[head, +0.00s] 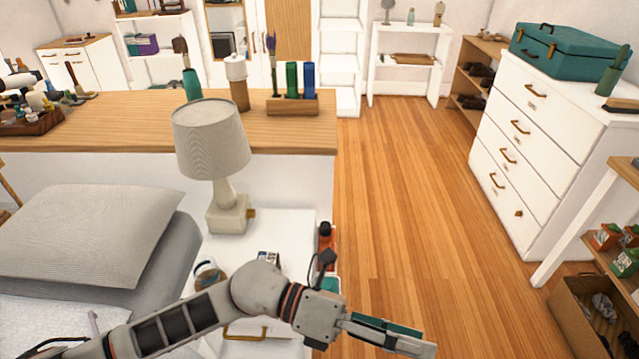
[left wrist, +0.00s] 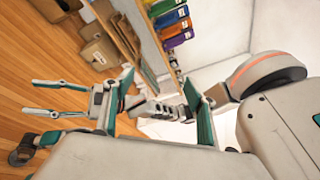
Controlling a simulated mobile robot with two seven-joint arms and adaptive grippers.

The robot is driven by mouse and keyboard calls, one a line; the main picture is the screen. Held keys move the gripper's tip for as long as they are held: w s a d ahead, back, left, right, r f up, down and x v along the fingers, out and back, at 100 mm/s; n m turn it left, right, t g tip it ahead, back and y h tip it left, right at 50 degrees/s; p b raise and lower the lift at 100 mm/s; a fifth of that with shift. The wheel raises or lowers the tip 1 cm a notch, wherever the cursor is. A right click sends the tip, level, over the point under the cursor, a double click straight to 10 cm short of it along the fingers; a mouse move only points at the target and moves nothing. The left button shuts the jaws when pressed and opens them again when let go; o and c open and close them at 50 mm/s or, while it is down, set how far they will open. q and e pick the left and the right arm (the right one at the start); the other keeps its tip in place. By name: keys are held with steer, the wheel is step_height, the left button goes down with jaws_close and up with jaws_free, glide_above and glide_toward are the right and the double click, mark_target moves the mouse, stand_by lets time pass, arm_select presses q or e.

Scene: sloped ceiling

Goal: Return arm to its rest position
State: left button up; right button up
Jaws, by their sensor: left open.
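My left arm (head: 185,318) reaches in from the lower left of the head view, stretched in front of the white nightstand. Its gripper (head: 424,341) points right, over the wood floor. The jaws are open and nothing shows between them. In the left wrist view the two teal-padded fingers (left wrist: 158,92) stand apart. Beyond them, at the left of that view, another gripper with two thin spread prongs (left wrist: 45,97) shows, which looks like my right one. It is open and seems empty. My right arm is not in the head view.
The nightstand (head: 285,228) bears a lamp (head: 211,140) and small items, close behind my left arm. A bed with a grey pillow (head: 95,228) is at left. A white drawer chest (head: 530,140) and a cardboard box (head: 572,325) stand at right. The floor between is clear.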

arm_select(q)
steer(key=w+r+n+t+h, duration=0.4)
steer(key=n+t, duration=0.1)
steer(key=n, duration=0.2)
steer(key=w+a+f+n+t+y, duration=0.3)
steer(key=w+a+n+t, duration=0.3)
steer(key=n+t, duration=0.3)
steer(key=w+a+f+n+t+y, duration=0.3)
steer(key=w+a+n+t, duration=0.25)
steer(key=n, duration=0.55)
steer(key=a+f+n+t+y, duration=0.2)
steer(key=a+f+n+y, duration=0.35)
steer(key=a+f, duration=0.3)
steer(key=s+a+f+n+g+y, duration=0.2)
steer(key=s+a+f+n, duration=0.3)
steer(key=f, duration=0.4)
steer(key=s+a+f+n+g+y, duration=0.3)
steer(key=s+a+f+n+y, duration=0.1)
steer(key=s+a+f, duration=0.4)
step_height(320, 180, down, 2)
steer(key=shift+a+f+n, duration=0.1)
steer(key=shift+a+n, duration=0.15)
steer(key=shift+n, duration=0.2)
steer(key=shift+g, duration=0.25)
